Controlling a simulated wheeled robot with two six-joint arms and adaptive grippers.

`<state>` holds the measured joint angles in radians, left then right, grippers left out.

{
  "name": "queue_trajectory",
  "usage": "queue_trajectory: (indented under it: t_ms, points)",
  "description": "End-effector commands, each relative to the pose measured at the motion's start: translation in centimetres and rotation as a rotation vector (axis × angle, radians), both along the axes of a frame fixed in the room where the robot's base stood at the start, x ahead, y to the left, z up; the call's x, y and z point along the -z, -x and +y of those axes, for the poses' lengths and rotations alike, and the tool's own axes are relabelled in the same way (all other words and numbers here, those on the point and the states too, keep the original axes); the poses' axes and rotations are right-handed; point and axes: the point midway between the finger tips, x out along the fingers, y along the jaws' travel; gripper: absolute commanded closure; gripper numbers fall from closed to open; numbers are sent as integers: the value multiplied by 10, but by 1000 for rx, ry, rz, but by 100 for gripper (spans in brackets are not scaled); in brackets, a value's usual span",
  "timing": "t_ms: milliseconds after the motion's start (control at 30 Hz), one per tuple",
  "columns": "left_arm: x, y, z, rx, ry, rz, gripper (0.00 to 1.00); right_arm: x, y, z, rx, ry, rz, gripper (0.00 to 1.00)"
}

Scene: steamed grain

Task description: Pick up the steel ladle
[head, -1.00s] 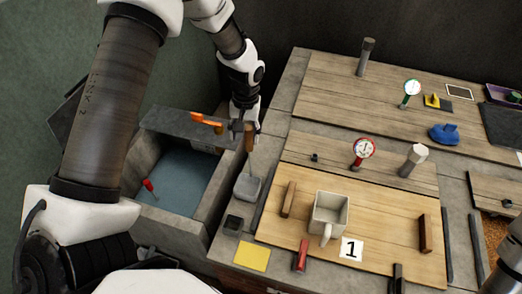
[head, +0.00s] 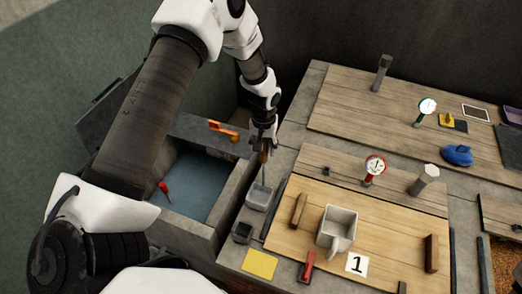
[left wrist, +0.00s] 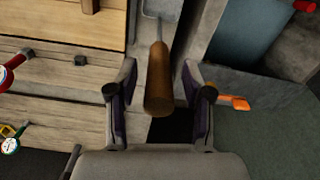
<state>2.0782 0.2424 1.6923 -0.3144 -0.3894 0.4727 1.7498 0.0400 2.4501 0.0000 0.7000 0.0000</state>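The steel ladle has a square steel cup (head: 258,197), a thin shaft and a brown wooden handle (head: 264,156). My left gripper (head: 263,140) is at the top of the handle. In the left wrist view the handle (left wrist: 159,78) lies between the two spread fingers of my left gripper (left wrist: 159,95), with gaps visible on both sides. Part of the cup shows at the top edge there. My right gripper is not in view.
The water basin (head: 158,226) with a red-tipped item (head: 164,188) is left of the ladle. An orange-handled tool (head: 221,127) lies on the basin's back ledge.

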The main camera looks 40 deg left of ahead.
Motion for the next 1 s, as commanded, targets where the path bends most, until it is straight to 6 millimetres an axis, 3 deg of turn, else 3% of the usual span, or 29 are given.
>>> queue_trajectory:
  t_ms: [33,100,567,667,1000]
  points:
    - [0,0,0,0,0,0,76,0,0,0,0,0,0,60]
    - [0,0,0,0,0,0,100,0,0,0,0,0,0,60]
    - [-6,0,0,-1,1,0,100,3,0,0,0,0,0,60]
    - [-18,-1,0,-2,1,-3,100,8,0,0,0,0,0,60]
    - [-91,0,0,-1,1,-3,100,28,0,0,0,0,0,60]
